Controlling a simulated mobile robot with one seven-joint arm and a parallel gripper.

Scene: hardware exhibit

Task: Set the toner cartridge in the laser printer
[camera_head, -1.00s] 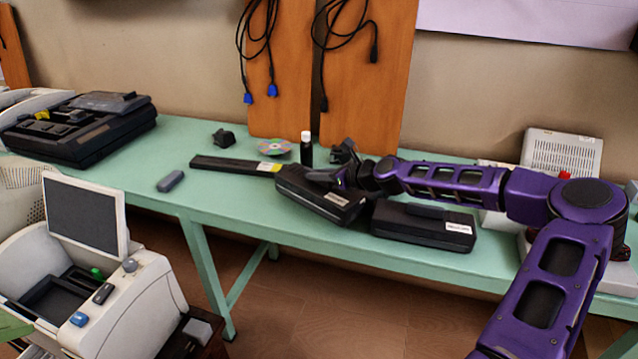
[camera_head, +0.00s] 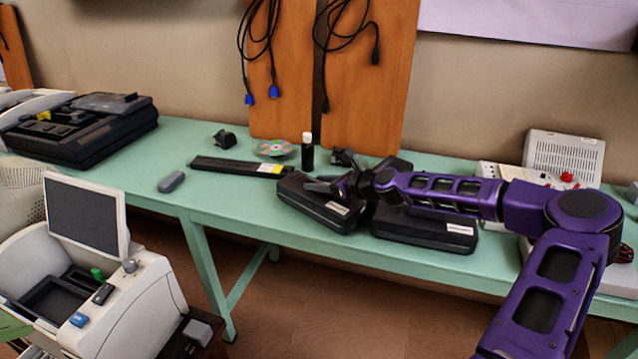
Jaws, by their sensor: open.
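The white laser printer (camera_head: 140,285) stands at the lower left with its lid raised and a dark bay (camera_head: 58,296) exposed. Which thing is the toner cartridge I cannot tell for certain. A long, flat black bar with a yellow-and-white label (camera_head: 225,165) lies on the green table. Two bulky black units with white labels lie to its right: a left one (camera_head: 312,205) and a right one (camera_head: 425,229). My gripper (camera_head: 328,186) is open, over or beside the top of the left unit. Contact is unclear, and my arm covers part of the right unit.
The green table (camera_head: 210,195) also holds a disc (camera_head: 274,149), a dark bottle (camera_head: 307,152), a small grey object (camera_head: 171,181) and a black machine (camera_head: 80,130). Cables (camera_head: 262,50) hang on boards behind. Open floor (camera_head: 300,300) lies before the table.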

